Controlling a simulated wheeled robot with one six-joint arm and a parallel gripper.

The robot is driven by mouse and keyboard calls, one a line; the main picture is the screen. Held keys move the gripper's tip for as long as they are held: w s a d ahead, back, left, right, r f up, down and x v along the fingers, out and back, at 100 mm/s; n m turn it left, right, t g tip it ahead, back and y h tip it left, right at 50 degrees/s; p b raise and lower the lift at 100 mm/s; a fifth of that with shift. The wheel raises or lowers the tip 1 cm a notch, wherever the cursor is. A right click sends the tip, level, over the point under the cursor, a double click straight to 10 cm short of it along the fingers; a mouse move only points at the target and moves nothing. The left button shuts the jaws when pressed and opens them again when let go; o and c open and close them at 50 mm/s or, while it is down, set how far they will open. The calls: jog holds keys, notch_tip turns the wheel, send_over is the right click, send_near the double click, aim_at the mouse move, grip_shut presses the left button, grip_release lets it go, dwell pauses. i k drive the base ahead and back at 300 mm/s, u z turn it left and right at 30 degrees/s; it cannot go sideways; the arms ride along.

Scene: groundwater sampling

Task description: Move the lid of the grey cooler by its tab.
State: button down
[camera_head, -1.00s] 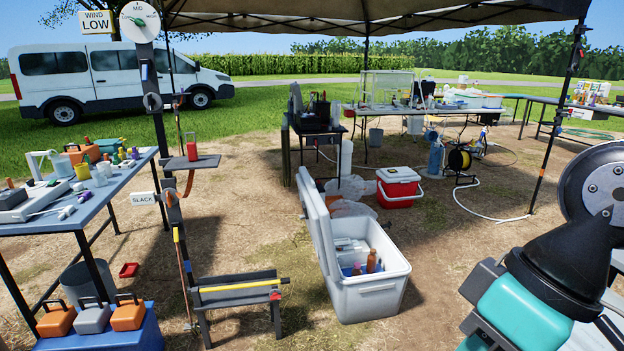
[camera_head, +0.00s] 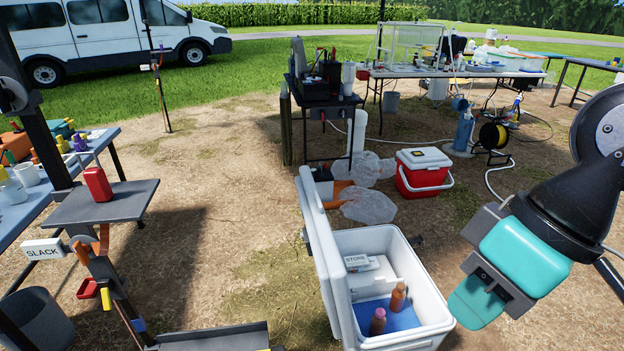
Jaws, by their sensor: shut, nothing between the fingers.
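The pale grey cooler (camera_head: 418,341) stands on the ground at the bottom centre. Its lid (camera_head: 325,262) is open and stands upright along the left side. A small dark piece (camera_head: 304,235) shows at the lid's outer left side; I cannot tell if it is the tab. Inside are two brown bottles (camera_head: 398,297) on a blue bottom and white blocks, one reading STORE (camera_head: 360,262). My gripper (camera_head: 474,303), teal and dark, is shut and empty. It appears at the cooler's right in the picture, away from the lid; its height above the ground is unclear.
A red cooler with a white lid (camera_head: 424,178) and clear plastic bags (camera_head: 368,204) lie behind the cooler. A dark table (camera_head: 325,103) stands further back. A post with a shelf (camera_head: 103,203) is at left. Bare ground (camera_head: 215,240) lies between the post and the lid.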

aim_at(319, 246)
jog(key=i, duration=0.7)
jog(key=u, duration=1.15)
jog(key=i, duration=0.5)
jog(key=u, duration=0.05)
